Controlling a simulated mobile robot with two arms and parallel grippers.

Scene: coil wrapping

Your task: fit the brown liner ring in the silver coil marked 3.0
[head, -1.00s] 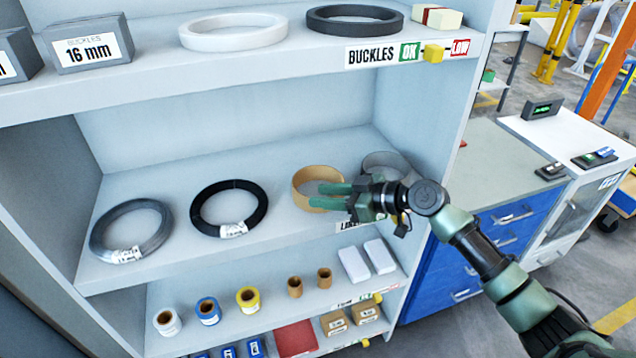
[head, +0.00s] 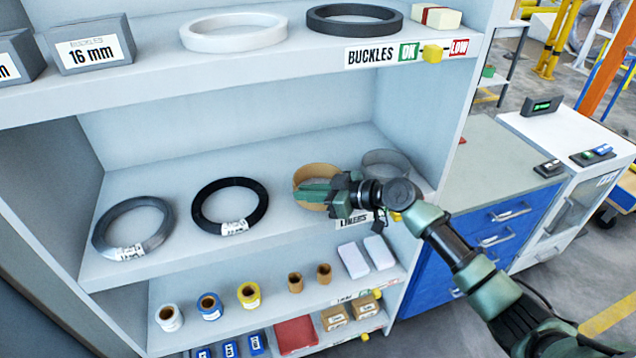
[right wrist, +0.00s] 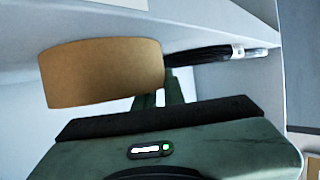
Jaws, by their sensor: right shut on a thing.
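The brown liner ring (head: 317,171) is on the middle shelf near its right end. My right gripper (head: 308,193) reaches in from the right and is shut on the ring's wall. In the right wrist view the ring (right wrist: 100,72) shows large, beside the fingers (right wrist: 165,95). I cannot tell whether it is lifted off the shelf. The silver coil (head: 133,228) lies flat at the left of the same shelf, its centre open. It has a white tag (head: 130,252) whose print is too small to read. My left gripper is not in view.
A black coil (head: 230,205) lies between the silver coil and the ring. A grey ring (head: 385,160) stands right of my gripper, partly hidden. The upper shelf (head: 240,70) overhangs this space, and the right side panel (head: 425,100) is close to my arm.

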